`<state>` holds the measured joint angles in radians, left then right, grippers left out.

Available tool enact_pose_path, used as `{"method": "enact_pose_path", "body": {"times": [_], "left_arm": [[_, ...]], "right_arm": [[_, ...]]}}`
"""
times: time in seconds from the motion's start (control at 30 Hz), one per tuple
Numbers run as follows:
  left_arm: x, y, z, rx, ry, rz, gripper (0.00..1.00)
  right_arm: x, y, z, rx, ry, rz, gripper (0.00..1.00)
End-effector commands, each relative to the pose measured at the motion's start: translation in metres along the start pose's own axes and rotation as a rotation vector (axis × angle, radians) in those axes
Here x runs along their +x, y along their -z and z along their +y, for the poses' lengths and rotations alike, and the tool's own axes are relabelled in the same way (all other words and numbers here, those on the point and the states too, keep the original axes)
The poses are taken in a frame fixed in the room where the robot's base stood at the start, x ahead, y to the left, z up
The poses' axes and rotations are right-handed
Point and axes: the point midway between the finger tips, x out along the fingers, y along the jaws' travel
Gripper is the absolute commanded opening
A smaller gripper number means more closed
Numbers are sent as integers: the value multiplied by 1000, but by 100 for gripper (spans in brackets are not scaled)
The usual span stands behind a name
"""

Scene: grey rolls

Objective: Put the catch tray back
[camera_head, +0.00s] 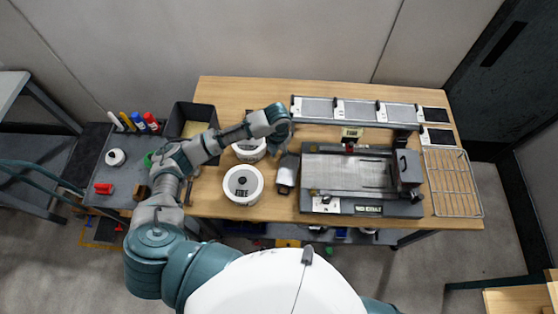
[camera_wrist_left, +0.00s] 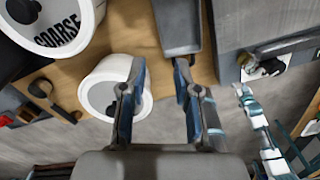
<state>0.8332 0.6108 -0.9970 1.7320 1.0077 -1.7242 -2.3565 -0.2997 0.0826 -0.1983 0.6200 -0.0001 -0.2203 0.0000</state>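A small dark grey tray (camera_head: 287,172), which looks like the catch tray, lies on the wooden table between the white tubs and the grey machine (camera_head: 319,172). It also shows at the top of the left wrist view (camera_wrist_left: 178,30), with its near end close to my fingertips. My left gripper (camera_head: 282,135) is over the table behind the tray in the head view. In the left wrist view my left gripper (camera_wrist_left: 160,72) has its fingers apart, with nothing between them.
White tubs (camera_head: 243,197) stand left of the tray; one reads COARSE in the wrist view (camera_wrist_left: 75,40). A long rail (camera_head: 355,112) lies behind the machine. A wire rack (camera_head: 453,183) is at the right. A black bin (camera_head: 203,113) and side cart (camera_head: 125,185) are left.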

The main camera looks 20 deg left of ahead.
Motion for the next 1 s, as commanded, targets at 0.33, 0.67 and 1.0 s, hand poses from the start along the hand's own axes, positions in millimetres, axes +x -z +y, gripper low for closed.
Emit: {"method": "enact_pose_path", "body": {"times": [0.33, 0.67, 1.0], "left_arm": [[-41, 0, -1, -1, 0, 0, 31], [-41, 0, 0, -1, 0, 1, 31], [-41, 0, 0, -1, 0, 1, 31]], "right_arm": [[3, 1, -9, 2, 11, 2, 40], [3, 0, -2, -2, 2, 0, 40], [3, 1, -1, -2, 1, 3, 40]]}}
